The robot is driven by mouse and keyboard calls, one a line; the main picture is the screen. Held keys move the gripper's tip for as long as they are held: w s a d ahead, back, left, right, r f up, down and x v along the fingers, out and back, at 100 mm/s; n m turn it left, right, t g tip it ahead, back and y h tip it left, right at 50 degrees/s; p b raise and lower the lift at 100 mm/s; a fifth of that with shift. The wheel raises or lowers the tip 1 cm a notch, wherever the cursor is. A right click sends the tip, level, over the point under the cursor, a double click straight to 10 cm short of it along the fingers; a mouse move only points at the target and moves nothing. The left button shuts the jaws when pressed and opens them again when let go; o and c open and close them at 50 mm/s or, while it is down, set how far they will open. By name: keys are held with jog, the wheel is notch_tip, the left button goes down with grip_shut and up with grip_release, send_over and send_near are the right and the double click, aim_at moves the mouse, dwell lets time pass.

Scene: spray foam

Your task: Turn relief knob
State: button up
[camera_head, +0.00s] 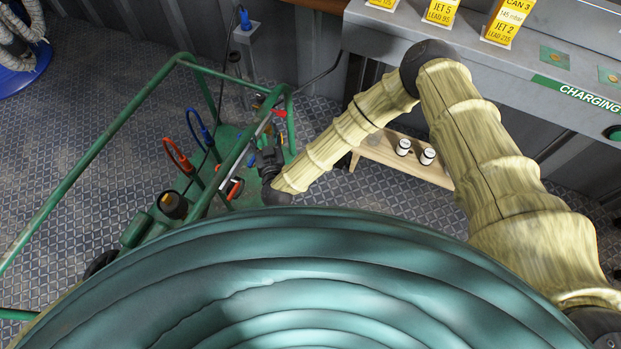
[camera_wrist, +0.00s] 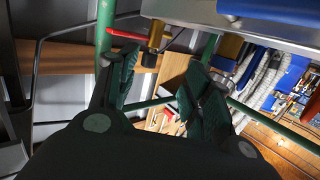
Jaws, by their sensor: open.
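My gripper (camera_head: 267,160) is at the green cart (camera_head: 215,170) in the head view, with my arm reaching down to it from the right. In the wrist view my gripper (camera_wrist: 163,68) is open, its two dark green finger pads apart with nothing held between them. A brass fitting (camera_wrist: 155,36) with a red lever (camera_wrist: 125,33) lies just beyond the fingertips, apart from them as far as I can tell. Which part is the relief knob I cannot tell. A dark round cap (camera_head: 173,205) sits on the cart at its lower left.
Red (camera_head: 177,157) and blue (camera_head: 198,128) hooked parts rise from the cart, and its green rails surround the gripper. A grey bench (camera_head: 490,70) with yellow cards stands at the upper right. A wooden stand (camera_head: 378,151) holds two white cups.

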jog(key=s+d+f+g+p, duration=0.1)
jog(key=s+d+g+p, duration=0.6)
jog(key=s+d, duration=0.7)
jog(key=shift+d+f+n+g, duration=0.3)
jog(key=shift+d+f+g, duration=0.1)
jog(key=shift+d, duration=0.35)
